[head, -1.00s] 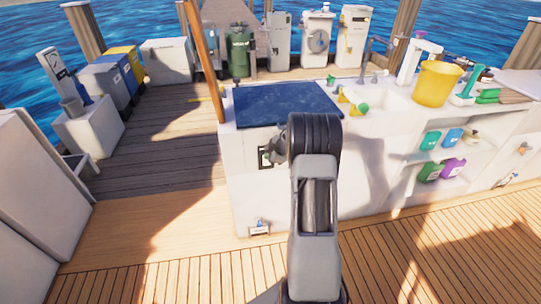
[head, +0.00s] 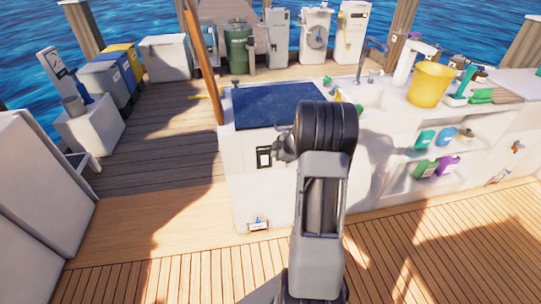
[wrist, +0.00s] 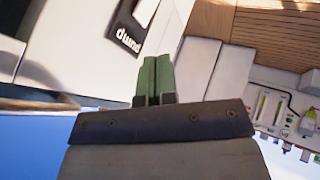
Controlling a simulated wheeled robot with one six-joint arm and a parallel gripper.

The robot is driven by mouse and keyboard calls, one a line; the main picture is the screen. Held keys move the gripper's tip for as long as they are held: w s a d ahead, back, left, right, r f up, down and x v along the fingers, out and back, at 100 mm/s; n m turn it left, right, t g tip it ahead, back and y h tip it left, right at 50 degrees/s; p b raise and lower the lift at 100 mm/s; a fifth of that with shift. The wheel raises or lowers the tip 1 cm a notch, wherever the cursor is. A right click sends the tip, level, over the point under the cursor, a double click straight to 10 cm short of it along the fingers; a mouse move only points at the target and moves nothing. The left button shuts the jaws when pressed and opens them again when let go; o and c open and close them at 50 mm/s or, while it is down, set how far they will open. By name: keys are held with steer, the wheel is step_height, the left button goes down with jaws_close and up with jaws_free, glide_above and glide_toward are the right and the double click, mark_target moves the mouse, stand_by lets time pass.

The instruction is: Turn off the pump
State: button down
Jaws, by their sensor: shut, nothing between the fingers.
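The pump's dark panel (head: 264,157) is on the white front of the counter, below the blue hatch lid. In the wrist view the panel (wrist: 128,30) shows upside down at the top, with a label that seems to read "pump" and a pale part at the picture's edge. The switch position is too small to tell. My gripper (wrist: 154,80) has green fingers pressed together and empty, apart from the panel in that view. In the head view it is mostly hidden behind my forearm, with a grey part just right of the panel.
The blue hatch lid (head: 275,106) lies closed on the counter. A small labelled fitting (head: 258,223) is low on the counter front. A yellow bucket (head: 432,84) stands on the counter, and shelves to the right hold several bottles. The deck in front is clear.

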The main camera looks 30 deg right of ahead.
steer(key=shift+w+r+p+v, duration=0.15)
steer(key=shift+p+v, duration=0.1)
steer(key=shift+v, duration=0.65)
steer(key=shift+w+r+p+v, duration=0.1)
steer(key=shift+w+p+v, duration=0.1)
steer(key=shift+v, duration=0.7)
steer(key=shift+d+f, duration=0.1)
steer(key=shift+d, duration=0.05)
